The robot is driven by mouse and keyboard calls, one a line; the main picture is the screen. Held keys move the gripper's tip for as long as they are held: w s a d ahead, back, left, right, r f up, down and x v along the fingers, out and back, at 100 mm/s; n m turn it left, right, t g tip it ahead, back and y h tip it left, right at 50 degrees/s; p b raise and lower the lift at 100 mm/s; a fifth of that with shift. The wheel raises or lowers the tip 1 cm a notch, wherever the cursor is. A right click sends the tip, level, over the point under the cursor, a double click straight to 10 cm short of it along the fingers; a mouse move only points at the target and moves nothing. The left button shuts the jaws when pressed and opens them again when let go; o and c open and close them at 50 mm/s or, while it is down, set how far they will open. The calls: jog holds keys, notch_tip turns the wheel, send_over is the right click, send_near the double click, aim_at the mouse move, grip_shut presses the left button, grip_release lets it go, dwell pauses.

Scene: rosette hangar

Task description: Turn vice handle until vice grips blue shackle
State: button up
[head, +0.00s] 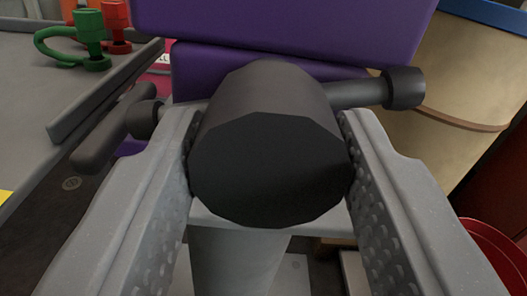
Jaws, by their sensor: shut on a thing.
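The vice is a purple body (300,22) at the top middle. Its dark cylindrical screw head (270,165) faces me at the centre. The vice handle (355,94) is a grey bar through the head, tilted slightly up to the right, with a dark knob at each end. My gripper (270,175) is shut on the screw head, one textured finger against each side. The blue shackle is not visible, and the vice jaws are out of view.
A grey table (60,95) at the left holds a green shackle (75,45) and a red shackle (116,22). A tan barrel (455,75) with a blue rim stands at the right. A red round object (490,250) is at the lower right. A grey pedestal (235,258) stands below the vice.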

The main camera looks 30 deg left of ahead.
jog(key=m+p, duration=0.2)
jog(key=m, duration=0.1)
jog(key=shift+r, duration=0.1)
jog(key=m+p, duration=0.1)
jog(key=m, duration=0.4)
jog(key=shift+m, duration=0.4)
jog(key=o, duration=1)
jog(key=shift+w, duration=0.1)
jog(key=shift+o, duration=0.2)
jog(key=v, duration=0.7)
jog(key=shift+b, duration=0.35)
